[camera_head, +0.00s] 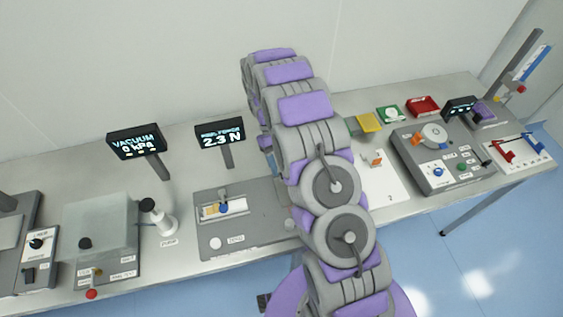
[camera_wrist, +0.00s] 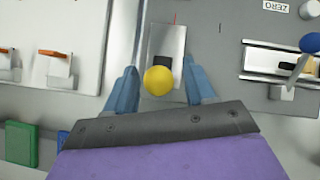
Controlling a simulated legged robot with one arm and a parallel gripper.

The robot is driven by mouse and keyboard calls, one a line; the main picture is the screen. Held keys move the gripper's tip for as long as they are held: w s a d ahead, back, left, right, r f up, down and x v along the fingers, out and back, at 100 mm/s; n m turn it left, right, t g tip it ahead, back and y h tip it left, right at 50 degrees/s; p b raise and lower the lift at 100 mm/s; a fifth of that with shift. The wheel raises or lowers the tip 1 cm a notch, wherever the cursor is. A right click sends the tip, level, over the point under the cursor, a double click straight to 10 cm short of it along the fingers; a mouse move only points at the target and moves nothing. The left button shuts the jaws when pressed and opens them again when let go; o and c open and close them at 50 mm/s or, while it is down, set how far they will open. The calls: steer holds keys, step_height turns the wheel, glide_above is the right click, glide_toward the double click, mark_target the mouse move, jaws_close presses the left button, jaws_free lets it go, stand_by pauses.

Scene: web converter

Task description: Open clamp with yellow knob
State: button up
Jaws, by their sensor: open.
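The yellow knob (camera_wrist: 158,81) shows in the wrist view between the two blue-grey fingers of my gripper (camera_wrist: 160,85). The fingers are open, one on each side of the knob, with gaps beside it. The knob sits over a dark block on a bright metal plate (camera_wrist: 166,43), which is part of the clamp. Whether the clamp's jaw is open or shut cannot be told. In the head view my purple and grey arm hides the clamp, the knob and my gripper.
A blue knob (camera_wrist: 311,43) on a slide fixture lies to the right in the wrist view. A white board (camera_wrist: 70,15) with orange-handled parts lies to the left. In the head view a force display (camera_head: 220,136) stands behind the fixture plate (camera_head: 245,240).

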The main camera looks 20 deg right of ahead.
steer(key=shift+w+r, duration=0.4)
steer(key=p+v, duration=0.5)
steer(key=v, duration=0.6)
steer(key=shift+a+f, duration=0.1)
steer(key=shift+a, duration=0.05)
